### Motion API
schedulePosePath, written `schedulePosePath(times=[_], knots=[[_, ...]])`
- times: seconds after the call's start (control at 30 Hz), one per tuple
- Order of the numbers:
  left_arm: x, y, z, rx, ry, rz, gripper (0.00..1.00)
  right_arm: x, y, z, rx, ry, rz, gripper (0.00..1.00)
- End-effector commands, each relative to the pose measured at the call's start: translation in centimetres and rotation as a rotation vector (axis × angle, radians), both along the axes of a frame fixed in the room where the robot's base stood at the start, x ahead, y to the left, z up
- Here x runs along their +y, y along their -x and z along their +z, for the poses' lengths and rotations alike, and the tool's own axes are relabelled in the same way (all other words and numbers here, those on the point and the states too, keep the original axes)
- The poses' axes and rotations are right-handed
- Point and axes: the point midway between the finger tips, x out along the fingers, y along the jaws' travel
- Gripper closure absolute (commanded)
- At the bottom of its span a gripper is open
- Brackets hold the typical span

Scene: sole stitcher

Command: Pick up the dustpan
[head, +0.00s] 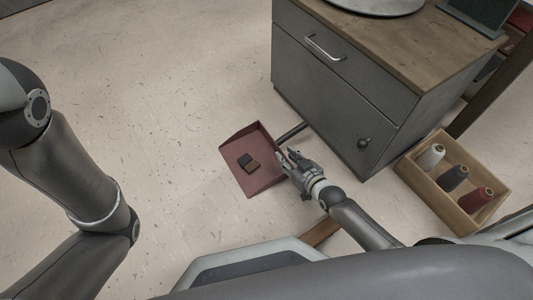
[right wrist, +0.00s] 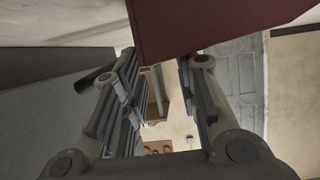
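The dustpan (head: 265,178) is a maroon pan with a dark handle (head: 291,133) that points up and right toward the cabinet. My right gripper (head: 288,159) is at the pan's right side, below the handle in the picture. In the right wrist view its two fingers (right wrist: 160,95) are apart with nothing between them, and the maroon pan (right wrist: 205,25) fills the top, beyond the fingertips. Whether the fingers touch the pan cannot be told. My left arm shows at the left, but its gripper is out of view.
A grey cabinet (head: 345,100) with a wooden top stands close behind the handle. A wooden crate (head: 416,172) with thread spools is to the right. The speckled floor (head: 150,100) is clear left of the dustpan.

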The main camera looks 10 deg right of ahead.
Motion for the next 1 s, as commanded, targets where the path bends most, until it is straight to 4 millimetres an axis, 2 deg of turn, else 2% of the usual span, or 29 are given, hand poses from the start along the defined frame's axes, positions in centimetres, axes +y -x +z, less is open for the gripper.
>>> schedulePosePath(times=[0.03, 0.1, 0.3, 0.5, 0.73, 0.93, 1.0], knots=[[0.0, 0.0, -1.1, 0.000, 0.000, 0.000, 0.60, 0.0, -0.6, -0.6, -0.004, -0.001, -0.001, 0.71], [0.0, 0.0, -2.0, 0.000, 0.000, 0.000, 0.60, 0.1, -1.3, -1.0, -0.004, 0.000, -0.001, 0.71], [0.0, 0.0, -4.0, 0.000, 0.000, 0.000, 0.60, 0.5, -3.3, -1.7, -0.004, -0.001, 0.000, 0.71], [0.0, 0.0, -4.6, 0.000, 0.000, 0.000, 0.60, 0.8, -4.2, -1.8, -0.002, -0.001, 0.000, 0.71], [0.0, 0.0, -4.5, 0.000, 0.000, -0.001, 0.60, 0.8, -4.2, -1.7, -0.001, 0.000, 0.000, 0.71], [0.0, 0.0, -4.5, 0.000, 0.000, 0.000, 0.60, 0.8, -4.2, -1.7, -0.001, 0.000, 0.000, 0.97], [0.0, 0.0, -4.5, 0.001, 0.000, 0.000, 0.60, 0.8, -4.2, -1.7, -0.001, 0.000, 0.000, 1.00]])
